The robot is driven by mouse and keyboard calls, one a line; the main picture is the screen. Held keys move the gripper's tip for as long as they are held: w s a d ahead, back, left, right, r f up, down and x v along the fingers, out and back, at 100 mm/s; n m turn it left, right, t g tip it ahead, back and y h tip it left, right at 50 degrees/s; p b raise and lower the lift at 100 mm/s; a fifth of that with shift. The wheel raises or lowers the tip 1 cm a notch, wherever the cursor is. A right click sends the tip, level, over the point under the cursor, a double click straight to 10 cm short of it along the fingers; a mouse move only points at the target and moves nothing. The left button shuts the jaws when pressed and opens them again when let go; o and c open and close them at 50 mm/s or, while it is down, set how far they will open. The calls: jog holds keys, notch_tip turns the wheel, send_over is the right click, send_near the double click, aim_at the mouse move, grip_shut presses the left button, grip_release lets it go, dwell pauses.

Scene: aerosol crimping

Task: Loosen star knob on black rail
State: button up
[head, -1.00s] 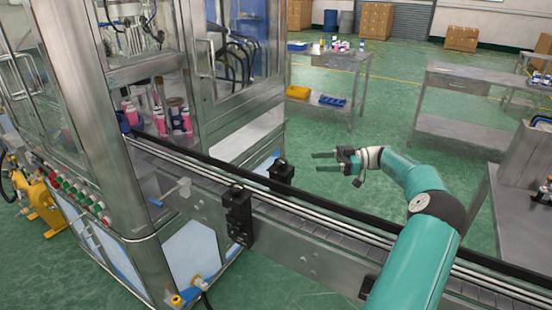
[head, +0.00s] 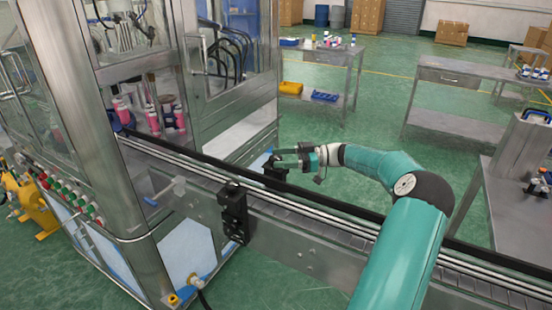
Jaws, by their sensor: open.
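A conveyor (head: 300,214) with black side rails runs from the steel machine on the left toward the lower right. A black bracket block (head: 234,211) is fixed on its near side. A second black block (head: 272,172) sits on the far black rail (head: 335,203), partly hidden by my gripper. A star knob cannot be made out clearly on either block. My gripper (head: 281,157) is open and points left, with its fingers at or just above the far block. Whether they touch it cannot be told.
The glazed steel machine (head: 158,200) stands at the left, with pink and white cans (head: 125,112) inside. Steel tables (head: 455,125) stand at the back and right. Green floor (head: 350,130) beyond the conveyor is free.

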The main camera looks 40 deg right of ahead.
jog(key=shift+x, duration=0.9)
jog(key=c, duration=1)
jog(key=shift+w, duration=0.1)
jog(key=n+g+y, duration=0.2)
jog(key=g, duration=0.1)
jog(key=shift+w, duration=0.1)
jog(key=shift+n+g+y, duration=0.5)
jog(key=shift+n+g, duration=0.8)
jog(key=shift+g, duration=0.4)
jog(key=o, duration=1)
